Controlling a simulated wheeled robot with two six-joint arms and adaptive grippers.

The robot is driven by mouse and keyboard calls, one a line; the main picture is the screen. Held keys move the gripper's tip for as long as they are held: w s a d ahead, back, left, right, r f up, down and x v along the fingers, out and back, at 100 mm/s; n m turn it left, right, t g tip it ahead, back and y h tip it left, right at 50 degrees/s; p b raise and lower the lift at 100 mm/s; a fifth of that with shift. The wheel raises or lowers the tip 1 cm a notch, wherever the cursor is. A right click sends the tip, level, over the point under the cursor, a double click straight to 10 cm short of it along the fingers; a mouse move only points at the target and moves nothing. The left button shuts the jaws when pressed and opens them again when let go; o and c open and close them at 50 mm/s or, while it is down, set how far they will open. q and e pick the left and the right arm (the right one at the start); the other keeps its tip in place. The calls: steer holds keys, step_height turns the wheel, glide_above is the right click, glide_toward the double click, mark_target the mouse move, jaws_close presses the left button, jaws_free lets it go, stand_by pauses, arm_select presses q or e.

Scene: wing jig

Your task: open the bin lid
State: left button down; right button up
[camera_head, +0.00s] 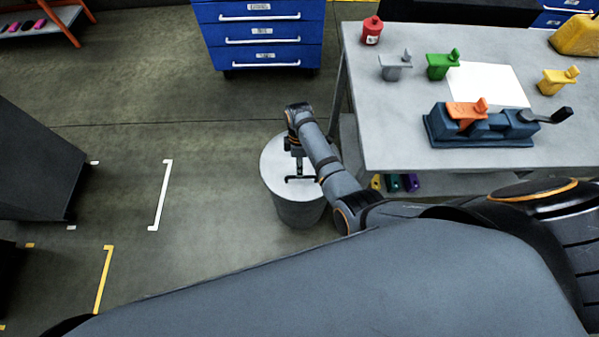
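The bin (300,210) is a round grey drum standing on the floor, left of the workbench. Its pale lid (273,165) lies flat across the top, with no gap visible at the rim. My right arm reaches over the bin. My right gripper (298,168) points down over the lid, at or just above a small dark bar that may be the lid's handle. The arm hides part of the lid's right side. The fingers are too small and dark to tell whether they are open or shut. My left gripper is not in view.
The grey workbench (390,125) stands at the right, holding a blue vise (485,130), a red can (371,30) and several coloured parts. A blue drawer cabinet (262,35) stands behind. A dark block (35,160) is at the left. The floor left of the bin is clear.

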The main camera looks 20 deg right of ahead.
steer(key=f, duration=0.4)
steer(key=shift+s+a, duration=0.1)
steer(key=shift+s, duration=0.25)
steer(key=shift+c, duration=0.3)
jaws_close()
